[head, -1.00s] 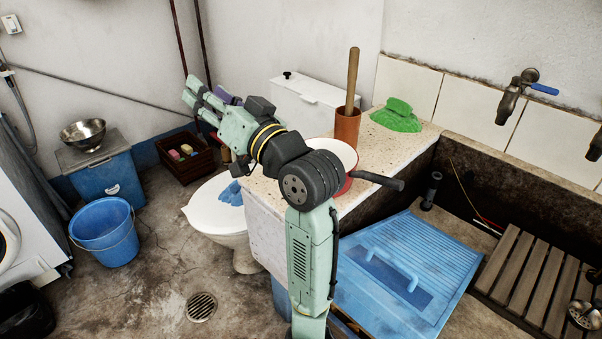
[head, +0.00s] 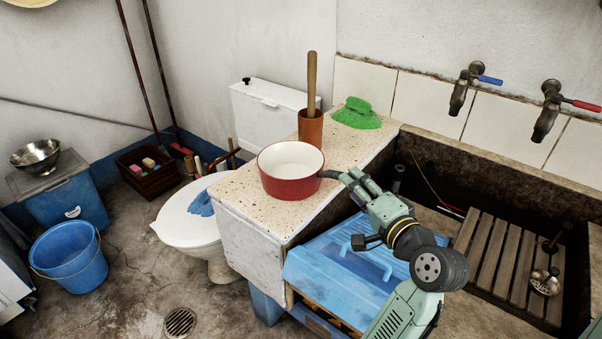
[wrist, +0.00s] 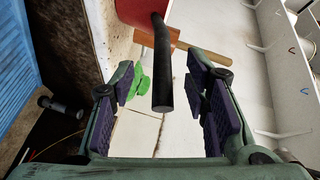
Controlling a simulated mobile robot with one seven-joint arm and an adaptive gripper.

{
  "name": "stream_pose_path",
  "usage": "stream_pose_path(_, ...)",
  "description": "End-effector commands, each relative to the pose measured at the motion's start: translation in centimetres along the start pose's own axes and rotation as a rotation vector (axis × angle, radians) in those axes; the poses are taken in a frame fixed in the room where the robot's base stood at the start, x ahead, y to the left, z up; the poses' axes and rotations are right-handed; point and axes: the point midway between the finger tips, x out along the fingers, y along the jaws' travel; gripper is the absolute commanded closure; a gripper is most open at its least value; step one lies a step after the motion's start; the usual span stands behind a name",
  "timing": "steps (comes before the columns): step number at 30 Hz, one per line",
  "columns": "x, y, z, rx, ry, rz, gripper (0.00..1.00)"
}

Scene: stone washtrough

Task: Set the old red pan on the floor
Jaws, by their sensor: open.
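The old red pan (head: 291,187), white inside, sits upright on the speckled counter (head: 237,196). Its dark handle points right, towards my gripper (head: 354,180). In the wrist view, the pan's red side (wrist: 138,12) is at the top edge, and its black handle (wrist: 161,70) reaches down between the two purple-padded fingers of my gripper (wrist: 163,105). The fingers are open, with a gap on each side of the handle. In the head view, the handle's far end is hidden by the gripper. The bare floor (head: 130,285) lies at lower left.
A toilet (head: 185,222), blue bucket (head: 68,262) and floor drain (head: 180,322) are left.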

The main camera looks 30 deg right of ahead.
Motion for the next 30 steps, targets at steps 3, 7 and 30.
stream_pose_path(3,1.2,-0.3,0.1,0.002,-0.004,0.0,0.58)
stream_pose_path(7,3.3,-0.6,0.1,0.001,-0.004,0.0,0.58)
stream_pose_path(30,5.2,-0.3,0.1,-0.002,0.0,-0.001,0.81)
